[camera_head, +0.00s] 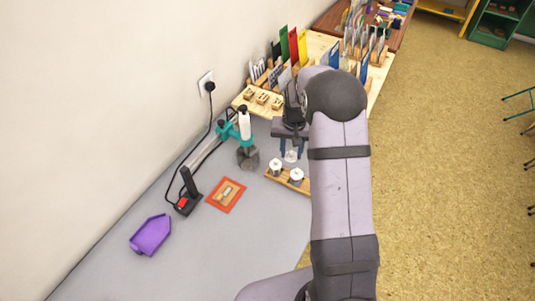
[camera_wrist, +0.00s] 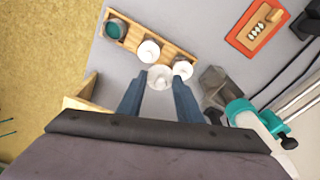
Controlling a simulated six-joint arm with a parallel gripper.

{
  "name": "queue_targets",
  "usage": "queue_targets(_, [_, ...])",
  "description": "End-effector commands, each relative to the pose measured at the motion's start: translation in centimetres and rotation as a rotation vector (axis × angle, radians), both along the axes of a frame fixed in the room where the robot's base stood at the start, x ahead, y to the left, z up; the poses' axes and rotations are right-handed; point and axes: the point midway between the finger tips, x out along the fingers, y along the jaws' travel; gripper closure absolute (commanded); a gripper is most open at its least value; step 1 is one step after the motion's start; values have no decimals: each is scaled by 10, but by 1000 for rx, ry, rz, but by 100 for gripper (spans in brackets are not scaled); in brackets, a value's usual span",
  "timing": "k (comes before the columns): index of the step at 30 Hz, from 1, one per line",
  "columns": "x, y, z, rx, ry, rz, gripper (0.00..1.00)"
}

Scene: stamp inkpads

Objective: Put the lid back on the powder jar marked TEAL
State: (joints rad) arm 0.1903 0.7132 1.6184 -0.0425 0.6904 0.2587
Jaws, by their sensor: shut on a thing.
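My gripper (camera_head: 291,150) is shut on a round white lid (camera_wrist: 160,77), held between its two blue fingers. The lid also shows in the head view (camera_head: 291,157), below the fingertips. In the wrist view, an uncovered jar with teal inside (camera_wrist: 115,30) stands at the left end of a wooden rack (camera_wrist: 133,42). Two white-lidded jars stand farther along it, one in the middle (camera_wrist: 148,51) and one at the right end (camera_wrist: 182,67). The held lid appears closest to those two, apart from the open jar. In the head view my arm hides the open jar. No jar marking is readable.
A grey block (camera_head: 248,157) and a teal-clamped white tool (camera_head: 244,124) stand left of the gripper. An orange mat (camera_head: 226,195) and a purple tray (camera_head: 150,235) lie farther left. Wooden holders (camera_head: 263,98) stand behind. The grey tabletop (camera_head: 250,245) in front is clear.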

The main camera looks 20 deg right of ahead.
Motion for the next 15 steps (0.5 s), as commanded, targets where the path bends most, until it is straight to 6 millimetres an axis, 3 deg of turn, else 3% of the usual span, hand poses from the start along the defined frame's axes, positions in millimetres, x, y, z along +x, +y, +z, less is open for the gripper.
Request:
queue_targets(1, [-9,-22,9,2,8,-49,88])
queue_targets(6, [-42,-72,15,20,33,-183,88])
queue_targets(10, [-65,-92,14,41,50,-257,88])
queue_targets(15, [-85,-85,0,72,70,-282,88])
